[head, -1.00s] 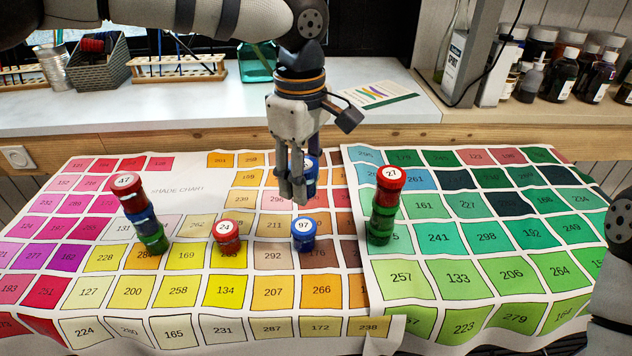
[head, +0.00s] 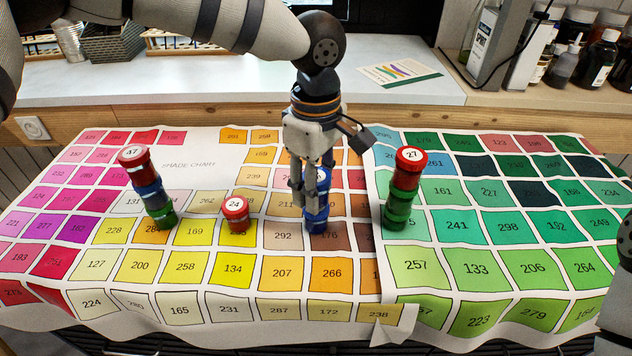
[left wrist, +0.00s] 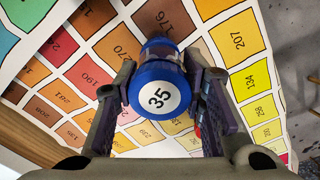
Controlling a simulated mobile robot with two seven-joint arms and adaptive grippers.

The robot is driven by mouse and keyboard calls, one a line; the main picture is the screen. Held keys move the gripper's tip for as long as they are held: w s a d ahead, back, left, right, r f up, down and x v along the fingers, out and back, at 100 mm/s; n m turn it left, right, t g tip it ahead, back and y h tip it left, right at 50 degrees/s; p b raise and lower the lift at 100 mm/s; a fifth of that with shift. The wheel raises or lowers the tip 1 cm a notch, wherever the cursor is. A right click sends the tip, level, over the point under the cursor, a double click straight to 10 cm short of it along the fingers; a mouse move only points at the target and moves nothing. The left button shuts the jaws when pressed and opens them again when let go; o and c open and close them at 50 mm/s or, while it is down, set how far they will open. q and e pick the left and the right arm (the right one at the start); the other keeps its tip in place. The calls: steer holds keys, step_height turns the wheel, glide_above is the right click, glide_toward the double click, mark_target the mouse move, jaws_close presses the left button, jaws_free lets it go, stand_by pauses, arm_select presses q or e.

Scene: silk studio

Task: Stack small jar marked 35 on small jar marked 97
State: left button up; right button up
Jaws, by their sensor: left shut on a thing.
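My left gripper (head: 308,200) is shut on the small blue jar marked 35 (left wrist: 158,88), whose white label faces the left wrist camera. In the head view the fingers partly cover this jar (head: 321,180). The small blue jar marked 97 (head: 316,222) stands on the chart directly below, its label hidden by the fingers and held jar. The two jars look lined up and upright; I cannot tell whether they touch. My right gripper is out of view.
A red-blue-green stack topped by 47 (head: 133,153) stands at the left. A red jar marked 24 (head: 236,208) stands left of the gripper. A red-green stack topped by 27 (head: 410,155) stands close on the right. The front of the chart (head: 150,165) is clear.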

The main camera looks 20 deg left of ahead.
arm_select(q)
steer(key=shift+f, duration=0.55)
steer(key=o, duration=1.2)
steer(key=shift+o, duration=0.2)
